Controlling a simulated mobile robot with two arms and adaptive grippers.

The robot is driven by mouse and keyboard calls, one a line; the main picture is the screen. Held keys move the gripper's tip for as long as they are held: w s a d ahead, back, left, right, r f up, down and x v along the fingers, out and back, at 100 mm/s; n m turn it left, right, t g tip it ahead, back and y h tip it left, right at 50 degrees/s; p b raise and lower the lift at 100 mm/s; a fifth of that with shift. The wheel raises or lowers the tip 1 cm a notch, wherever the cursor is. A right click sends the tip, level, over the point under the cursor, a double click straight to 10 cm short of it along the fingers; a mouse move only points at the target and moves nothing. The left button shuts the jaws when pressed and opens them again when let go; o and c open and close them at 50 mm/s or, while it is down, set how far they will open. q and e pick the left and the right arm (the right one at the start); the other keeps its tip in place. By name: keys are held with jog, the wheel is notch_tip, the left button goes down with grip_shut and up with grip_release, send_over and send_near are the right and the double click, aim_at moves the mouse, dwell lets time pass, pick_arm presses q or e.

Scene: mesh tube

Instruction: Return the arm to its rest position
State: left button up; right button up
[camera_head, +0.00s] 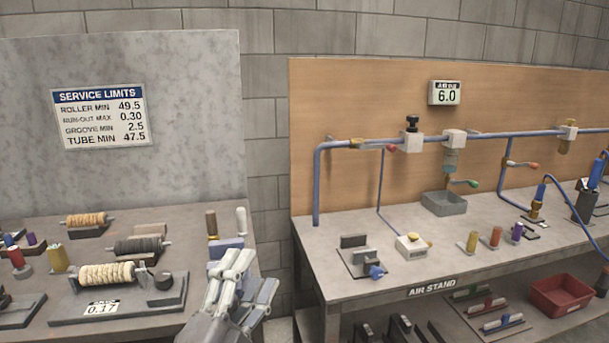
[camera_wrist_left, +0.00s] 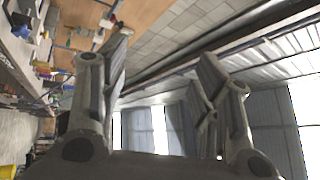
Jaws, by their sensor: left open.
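My left gripper (camera_head: 247,277) shows at the bottom of the head view, in front of the gap between the two benches. Its fingers are spread and nothing is between them. My right gripper is not in view.
The left bench carries rollers, including a cream roller (camera_head: 105,275) on a stand. The air stand bench (camera_head: 330,265) on the right bears blue pipes, a grey bin (camera_head: 443,204) and small cylinders. A red tray (camera_head: 561,297) sits on its lower shelf. A gap separates the benches.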

pick_arm(q)
jog(key=s+a+f+n+g+y, duration=0.2)
jog(key=a+f+n+g+y, duration=0.15)
jog(key=f, duration=0.45)
jog(key=s+a+f+n+g+y, duration=0.2)
jog(key=a+f+n, duration=0.15)
jog(key=f, duration=0.35)
jog(key=s+a+f+n+g+y, duration=0.25)
jog(key=f+n, duration=0.25)
jog(key=f, duration=0.3)
jog(key=s+a+f+n+g, duration=0.1)
jog(key=s+f+n+g, duration=0.1)
jog(key=s+f+g, duration=0.55)
jog(key=s+a+f+n+g, duration=0.1)
jog(key=s+f+n+g, duration=0.3)
jog(key=s, duration=0.7)
notch_tip(320, 180, down, 26)
jog(key=m+p, duration=0.1)
jog(key=p, duration=0.1)
jog(key=s+a+f, duration=0.3)
jog(key=s+f, duration=1.2)
jog(key=s, duration=0.3)
jog(key=shift+a+m+p, duration=0.15)
jog(key=shift+m+p, duration=0.15)
jog(key=shift+p, duration=0.1)
